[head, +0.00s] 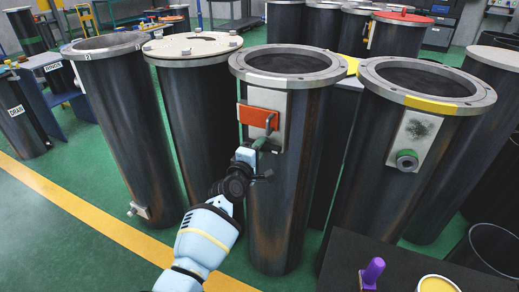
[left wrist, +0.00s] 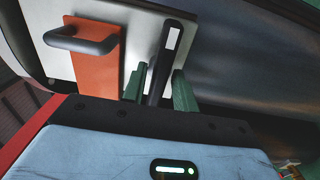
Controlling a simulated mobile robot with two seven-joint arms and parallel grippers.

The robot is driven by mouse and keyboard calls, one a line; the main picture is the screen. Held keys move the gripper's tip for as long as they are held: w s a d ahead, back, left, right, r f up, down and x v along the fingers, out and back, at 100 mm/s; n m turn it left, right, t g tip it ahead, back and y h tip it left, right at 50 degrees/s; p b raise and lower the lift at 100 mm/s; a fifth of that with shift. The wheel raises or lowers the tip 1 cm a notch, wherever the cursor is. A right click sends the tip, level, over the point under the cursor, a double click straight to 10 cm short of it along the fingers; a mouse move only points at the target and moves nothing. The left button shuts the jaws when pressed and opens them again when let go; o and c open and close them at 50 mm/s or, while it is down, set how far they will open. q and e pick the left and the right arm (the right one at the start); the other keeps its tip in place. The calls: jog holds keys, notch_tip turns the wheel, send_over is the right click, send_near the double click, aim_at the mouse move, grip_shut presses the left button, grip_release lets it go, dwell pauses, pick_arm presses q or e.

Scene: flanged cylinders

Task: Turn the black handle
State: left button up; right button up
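The black handle (left wrist: 168,50) is a dark bar with a white label, standing out from a pale plate (left wrist: 140,42) in the left wrist view. My left gripper (left wrist: 160,90) has its two green fingers on either side of this bar, with a narrow gap showing on the right finger's side; it looks open. In the head view my left gripper (head: 262,142) is at the plate on the front of the middle dark cylinder (head: 280,190), just below an orange panel (head: 250,114). The handle is hard to make out there. My right gripper is not in view.
A grey loop handle (left wrist: 82,40) on the orange panel sits left of the bar in the left wrist view. A dark tabletop (head: 345,262) with a purple object (head: 372,271) is at lower right.

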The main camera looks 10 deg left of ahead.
pick_arm(q)
jog(key=c, duration=0.4)
jog(key=shift+m, duration=0.4)
jog(key=shift+m+p, duration=0.7)
jog(key=shift+m, duration=7.9)
